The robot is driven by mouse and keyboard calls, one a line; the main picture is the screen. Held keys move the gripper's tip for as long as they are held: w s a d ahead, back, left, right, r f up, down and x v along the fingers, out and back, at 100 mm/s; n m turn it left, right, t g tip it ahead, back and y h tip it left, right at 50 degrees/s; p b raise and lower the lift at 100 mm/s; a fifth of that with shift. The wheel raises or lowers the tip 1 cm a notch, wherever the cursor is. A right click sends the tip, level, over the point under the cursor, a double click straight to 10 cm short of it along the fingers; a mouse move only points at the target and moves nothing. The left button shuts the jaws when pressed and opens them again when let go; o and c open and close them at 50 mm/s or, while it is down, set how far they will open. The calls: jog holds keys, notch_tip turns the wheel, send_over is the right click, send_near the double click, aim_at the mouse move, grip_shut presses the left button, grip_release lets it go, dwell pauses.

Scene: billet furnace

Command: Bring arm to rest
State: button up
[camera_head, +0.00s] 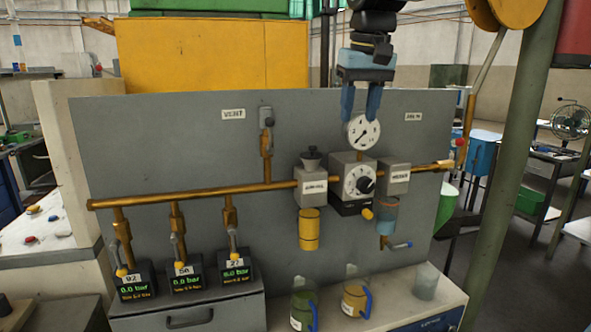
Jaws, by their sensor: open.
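My gripper (361,106) hangs pointing down at the top middle right of the head view, with two blue fingers spread apart and nothing between them that I can tell. It is in front of the upper part of the grey panel (170,140). The fingertips show just above and beside the white round gauge (363,132); whether they touch it I cannot tell. My dark arm links rise above the gripper out of the picture.
A brass pipe (250,188) crosses the panel, with a dial regulator (358,181) and yellow bowl (309,229). Several 0.0 bar displays (186,281) stand lower left. Jugs (355,297) stand on the bench below. A green post (510,150) rises at right. The panel's upper left is clear.

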jog(key=s+d+f+m+t, duration=0.1)
jog(key=s+d+f, duration=0.4)
jog(key=s+f, duration=0.3)
jog(key=s+d+f+m+t, duration=0.1)
jog(key=s+d+f, duration=0.5)
jog(key=s+f, duration=0.2)
notch_tip(320, 180, down, 2)
jog(key=shift+s+t, duration=0.4)
